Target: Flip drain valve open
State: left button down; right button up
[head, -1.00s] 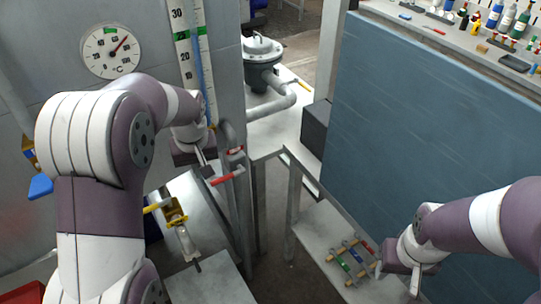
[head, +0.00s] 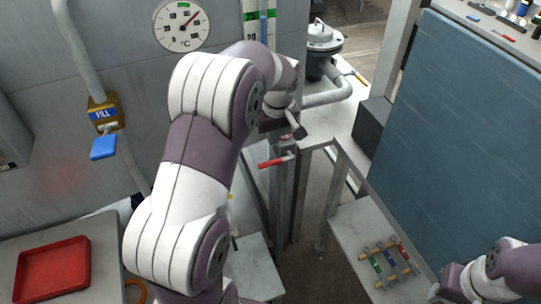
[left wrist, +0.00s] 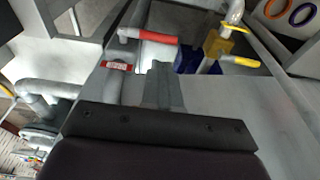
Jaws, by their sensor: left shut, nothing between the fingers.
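The red valve handle (head: 273,162) sticks out to the left from a grey vertical pipe beside the tank. In the left wrist view the red handle (left wrist: 152,37) lies across its pipe, beyond my fingertips. A small red label plate (left wrist: 117,66) is fixed near it; I cannot read it. My left gripper (head: 298,131) is shut and empty, just above and slightly right of the red handle, apart from it. The closed fingers (left wrist: 161,75) also show in the left wrist view. My right gripper (head: 440,291) is at the bottom right, its fingers not clearly shown.
A blue-handled fill valve (head: 104,147) is on the tank wall at left. A red tray (head: 53,270) lies on the bench. A yellow handle (left wrist: 239,61) is right of the red one. A rack of coloured tools (head: 389,262) sits on the low shelf. A blue panel (head: 465,140) bounds the right.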

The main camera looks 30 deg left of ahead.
aim_at(270, 162)
pick_arm(q)
jog(key=f, duration=0.3)
jog(key=w+a+f, duration=0.1)
jog(key=f, duration=0.2)
jog(key=f+p, duration=0.1)
jog(key=f, duration=0.3)
jog(key=shift+w+a, duration=0.2)
jog(key=shift+a, duration=0.1)
pick_arm(e)
jog(key=shift+r, duration=0.6)
pick_arm(q)
jog(key=shift+w+f, duration=0.1)
jog(key=shift+f, duration=0.05)
pick_arm(e)
jog(key=shift+f, duration=0.1)
